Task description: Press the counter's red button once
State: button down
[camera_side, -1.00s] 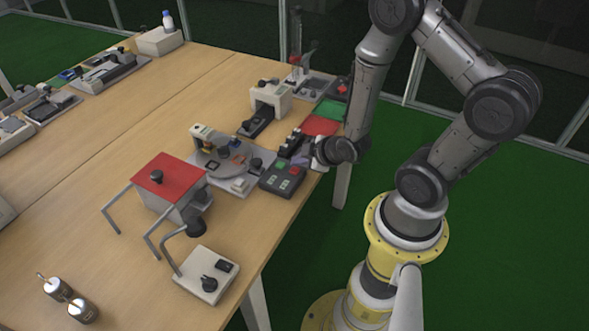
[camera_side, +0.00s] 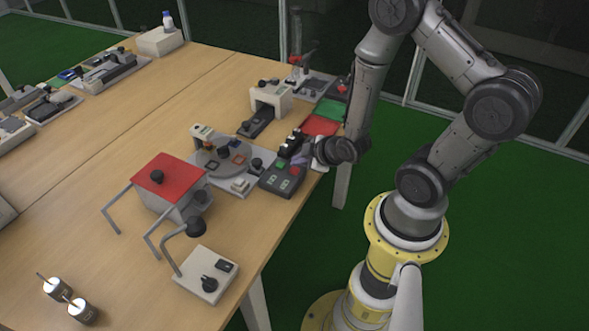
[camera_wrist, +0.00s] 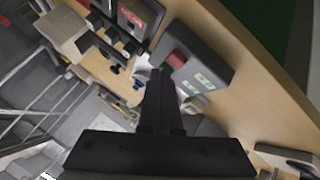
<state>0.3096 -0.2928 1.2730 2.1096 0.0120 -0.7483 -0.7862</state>
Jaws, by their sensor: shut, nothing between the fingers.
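The counter (camera_side: 268,182) is a dark grey box at the table's right edge in the side view, with a green button, a red button (camera_side: 295,170) and pale displays on top. In the wrist view the counter (camera_wrist: 218,68) lies right of and beyond the fingers, with its red button (camera_wrist: 177,59) just up and right of the fingertips. My gripper (camera_wrist: 160,74) is shut and empty. In the side view my gripper (camera_side: 290,148) is close behind the counter. I cannot tell whether the fingertips touch it. The green button is not visible in the wrist view.
A grey plate with a round disc (camera_side: 225,160) stands left of the counter. A red-topped box (camera_side: 168,176) and a white lamp-like device (camera_side: 207,275) are nearer the front. Red and green pads (camera_side: 322,125) lie behind the counter. The table's left middle is clear.

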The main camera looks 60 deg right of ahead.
aim_at(298, 172)
jog(key=shift+f, duration=0.2)
jog(key=shift+f, duration=0.25)
jog(key=shift+f, duration=0.4)
dwell(0.6)
jog(key=shift+r, duration=0.85)
jog(key=shift+r, duration=0.1)
jog(key=shift+r, duration=2.4)
